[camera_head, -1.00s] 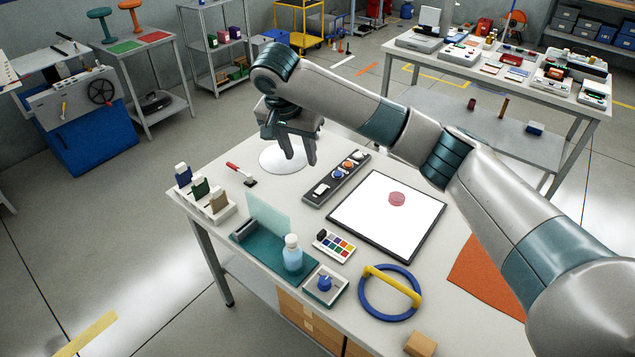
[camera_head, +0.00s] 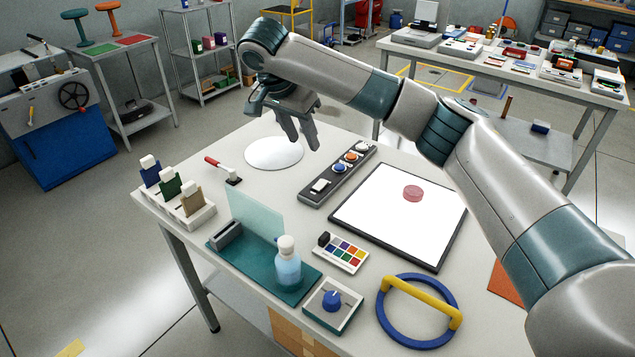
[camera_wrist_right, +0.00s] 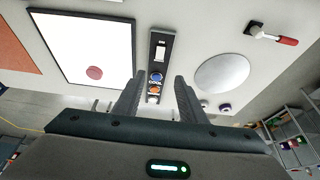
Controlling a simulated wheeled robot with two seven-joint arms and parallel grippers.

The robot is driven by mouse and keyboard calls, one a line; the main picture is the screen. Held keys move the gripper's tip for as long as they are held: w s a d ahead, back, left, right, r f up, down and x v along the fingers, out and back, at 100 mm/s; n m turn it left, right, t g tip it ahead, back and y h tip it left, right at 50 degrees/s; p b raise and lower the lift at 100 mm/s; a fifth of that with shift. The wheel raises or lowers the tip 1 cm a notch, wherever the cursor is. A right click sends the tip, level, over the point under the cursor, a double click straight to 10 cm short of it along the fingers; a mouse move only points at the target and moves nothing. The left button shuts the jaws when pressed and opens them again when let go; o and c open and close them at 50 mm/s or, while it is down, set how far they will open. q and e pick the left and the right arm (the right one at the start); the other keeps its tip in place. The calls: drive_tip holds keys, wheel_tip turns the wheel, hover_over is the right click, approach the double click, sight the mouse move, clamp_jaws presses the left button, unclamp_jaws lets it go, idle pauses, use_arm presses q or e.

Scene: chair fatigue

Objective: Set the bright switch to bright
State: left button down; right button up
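A dark control strip (camera_head: 338,174) lies on the table, with a white rocker switch (camera_head: 320,187) at its near end and blue, orange and white round buttons beyond it. In the right wrist view the strip (camera_wrist_right: 160,35) shows the white rocker (camera_wrist_right: 160,49) and a blue button (camera_wrist_right: 156,78) marked COOL. I cannot read the word "bright" on any part. My right gripper (camera_head: 302,143) is above the table between a white disc and the strip's far end. It is open and empty, fingers (camera_wrist_right: 158,82) apart, not touching the strip. My left gripper is out of view.
A white disc (camera_head: 273,153) lies left of the strip, with a red-handled lever (camera_head: 224,171) beside it. A white board (camera_head: 395,220) with a red puck (camera_head: 412,193) lies right. A bottle (camera_head: 287,262), dial box (camera_head: 332,303) and blue ring (camera_head: 383,318) are nearer.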

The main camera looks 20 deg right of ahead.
sight(322, 183)
drive_tip(key=shift+s+r, duration=0.1)
